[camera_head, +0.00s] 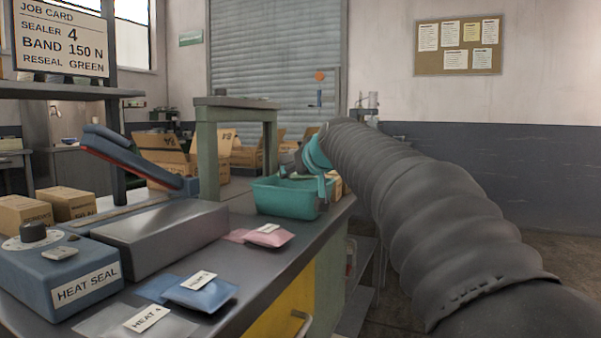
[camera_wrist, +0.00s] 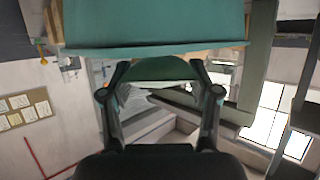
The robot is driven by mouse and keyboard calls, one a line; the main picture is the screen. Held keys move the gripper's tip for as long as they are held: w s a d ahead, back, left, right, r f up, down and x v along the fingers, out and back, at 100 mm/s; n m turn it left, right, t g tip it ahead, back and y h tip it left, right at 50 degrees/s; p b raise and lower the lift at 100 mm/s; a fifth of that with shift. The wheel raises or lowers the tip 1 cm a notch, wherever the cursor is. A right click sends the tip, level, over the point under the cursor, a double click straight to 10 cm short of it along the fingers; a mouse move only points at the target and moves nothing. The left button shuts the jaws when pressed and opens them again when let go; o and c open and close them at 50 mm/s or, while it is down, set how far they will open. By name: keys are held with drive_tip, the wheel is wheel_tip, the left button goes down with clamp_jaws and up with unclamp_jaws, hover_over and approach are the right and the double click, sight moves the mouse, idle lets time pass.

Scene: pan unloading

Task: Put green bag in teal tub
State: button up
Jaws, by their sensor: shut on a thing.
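The teal tub (camera_head: 283,203) stands on the bench near its far right end. It shows as a wide teal band along the top of the wrist view (camera_wrist: 150,25). My gripper (camera_wrist: 160,76) is shut on a dull green thing, which appears to be the green bag (camera_wrist: 160,69); only a rounded part shows between the fingers. In the head view my gripper is at the tub's upper right side, close to the rim and partly hidden by my arm. I cannot make out the bag there, nor tell whether it is inside the rim.
A pink bag (camera_head: 268,235), a blue bag (camera_head: 200,292) and a clear bag (camera_head: 140,319) lie on the bench (camera_head: 190,250), each labelled. The heat sealer (camera_head: 70,275) stands at left. Open cardboard boxes (camera_head: 243,152) and a green-legged table (camera_head: 208,155) are behind.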

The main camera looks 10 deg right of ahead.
drive_tip(key=shift+f, duration=0.3)
drive_tip(key=o, duration=1.2)
drive_tip(key=shift+r+p, duration=0.3)
drive_tip(key=shift+r, duration=0.25)
drive_tip(key=v, duration=1.2)
drive_tip(key=shift+r+b, duration=0.1)
drive_tip(key=shift+b, duration=0.3)
